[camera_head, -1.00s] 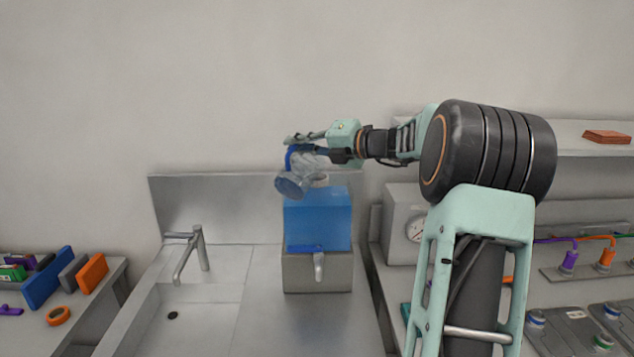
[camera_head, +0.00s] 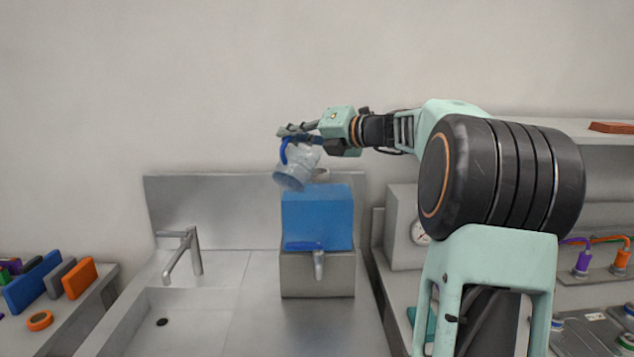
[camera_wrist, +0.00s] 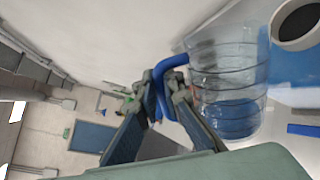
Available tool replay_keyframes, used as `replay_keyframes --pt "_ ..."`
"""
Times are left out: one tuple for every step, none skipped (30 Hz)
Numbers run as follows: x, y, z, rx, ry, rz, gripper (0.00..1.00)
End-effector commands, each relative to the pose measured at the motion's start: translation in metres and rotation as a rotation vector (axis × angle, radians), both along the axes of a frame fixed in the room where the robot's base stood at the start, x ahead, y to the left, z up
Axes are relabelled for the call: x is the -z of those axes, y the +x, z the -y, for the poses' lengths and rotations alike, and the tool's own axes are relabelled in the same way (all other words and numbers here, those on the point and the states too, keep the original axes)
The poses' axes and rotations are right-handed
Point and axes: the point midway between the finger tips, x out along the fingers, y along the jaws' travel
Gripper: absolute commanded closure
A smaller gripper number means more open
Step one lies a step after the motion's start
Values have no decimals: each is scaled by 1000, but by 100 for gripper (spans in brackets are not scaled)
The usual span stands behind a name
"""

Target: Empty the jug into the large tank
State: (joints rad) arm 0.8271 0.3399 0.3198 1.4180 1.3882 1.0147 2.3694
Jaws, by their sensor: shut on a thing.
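The jug (camera_head: 300,166) is clear plastic with a blue handle and a bluish base. It is tilted in the head view, above the left part of the large tank (camera_head: 317,218). The large tank is blue, on a grey stand with a tap. My gripper (camera_head: 286,133) is shut on the jug's blue handle, at the top of the jug. In the wrist view the jug (camera_wrist: 228,80) is to the right of my gripper (camera_wrist: 165,82), and the tank's dark round opening (camera_wrist: 296,20) lies beyond it at top right. I cannot tell whether liquid remains inside the jug.
A steel sink (camera_head: 185,318) with a faucet (camera_head: 186,254) is left of the tank. A grey box with a gauge (camera_head: 418,232) stands to the right. A shelf is at right.

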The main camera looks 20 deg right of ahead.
Motion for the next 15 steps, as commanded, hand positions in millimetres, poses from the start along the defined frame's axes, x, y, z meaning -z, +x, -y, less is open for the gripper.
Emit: replay_keyframes --pt "4 -1 -1 1 -12 10 100" --pt "5 -1 -2 0 -19 14 100" --pt "5 -2 -2 0 -27 20 100" --pt "5 -2 -3 0 -33 25 100" --pt "5 -3 -3 0 -39 30 100" --pt "5 -3 -4 0 -47 36 100" --pt "5 -3 -4 0 -53 42 100" --pt "5 -4 -5 0 -60 46 100" --pt "5 -4 -6 0 -69 53 100" --pt "5 -5 -6 0 -75 58 100" --pt "5 -5 -7 -1 -82 62 100" --pt "6 -6 -8 0 -91 68 100" --pt "6 -6 -8 -1 -98 73 100" --pt "6 -7 -11 0 -113 85 100" --pt "7 -9 -12 -1 -132 98 100"
